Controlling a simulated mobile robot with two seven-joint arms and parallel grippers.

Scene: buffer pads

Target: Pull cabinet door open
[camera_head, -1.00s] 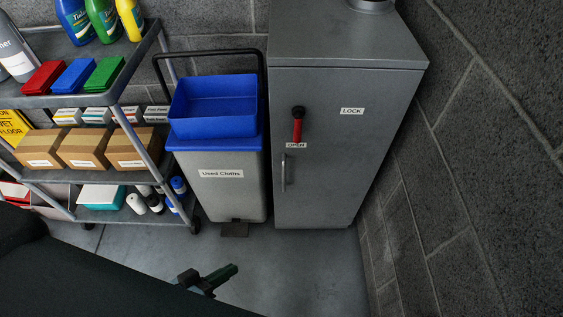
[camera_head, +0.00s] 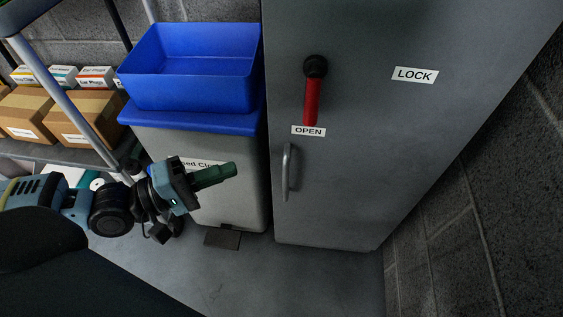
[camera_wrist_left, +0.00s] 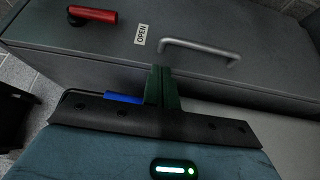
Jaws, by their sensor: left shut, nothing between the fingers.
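The grey cabinet (camera_head: 350,190) stands at the centre right in the head view, its door shut. Its red lever (camera_head: 312,95) points down at the OPEN label (camera_head: 309,130). A LOCK label (camera_head: 415,75) sits to the right. The vertical metal door handle (camera_head: 287,172) is below the OPEN label. My left gripper (camera_head: 232,172) is shut and empty, left of the handle and apart from it, in front of the bin. In the left wrist view the gripper (camera_wrist_left: 162,72) points toward the cabinet, with the handle (camera_wrist_left: 202,48) and red lever (camera_wrist_left: 93,15) beyond it. My right gripper is not in view.
A grey bin (camera_head: 235,205) with a blue tub (camera_head: 195,70) on top stands directly left of the cabinet. A shelf cart with cardboard boxes (camera_head: 85,120) is at the far left. A block wall (camera_head: 490,200) is close on the right. The floor (camera_head: 290,280) in front is clear.

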